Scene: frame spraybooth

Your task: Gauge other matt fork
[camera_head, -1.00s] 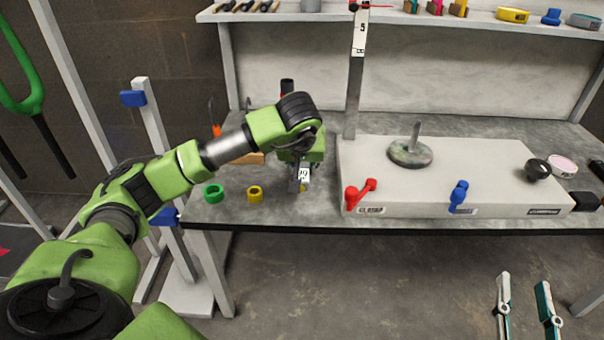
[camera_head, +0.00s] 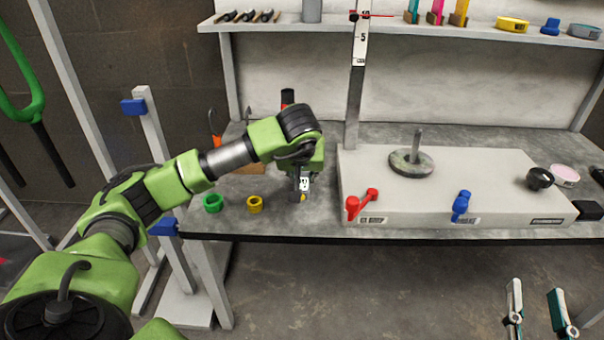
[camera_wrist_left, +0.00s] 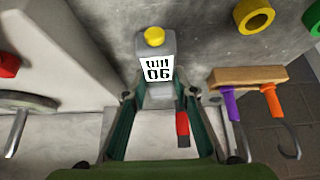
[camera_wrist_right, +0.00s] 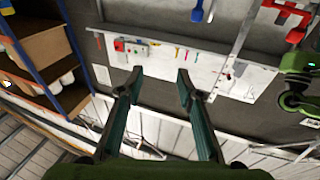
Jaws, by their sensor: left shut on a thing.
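My left gripper (camera_head: 301,180) is low over the bench's left half, shut on a small grey gauge (camera_wrist_left: 157,50) with a yellow cap and a white label. The gauge's label also shows in the head view (camera_head: 304,184). The gripper hides part of the gauge, and I cannot tell if it touches the bench. A green fork (camera_head: 38,95) with dark legs hangs at the far left, cut by the picture edge and away from both grippers. I cannot tell its finish. My right gripper (camera_head: 537,310) is open and empty, low in front of the bench's right side.
The bench (camera_head: 330,228) carries a green ring (camera_head: 213,202), a yellow ring (camera_head: 255,204) and a large pale block (camera_head: 465,165) with red and blue handles. A grey upright post (camera_head: 355,95) rises behind. A stand with blue pads (camera_head: 134,107) stands between fork and bench.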

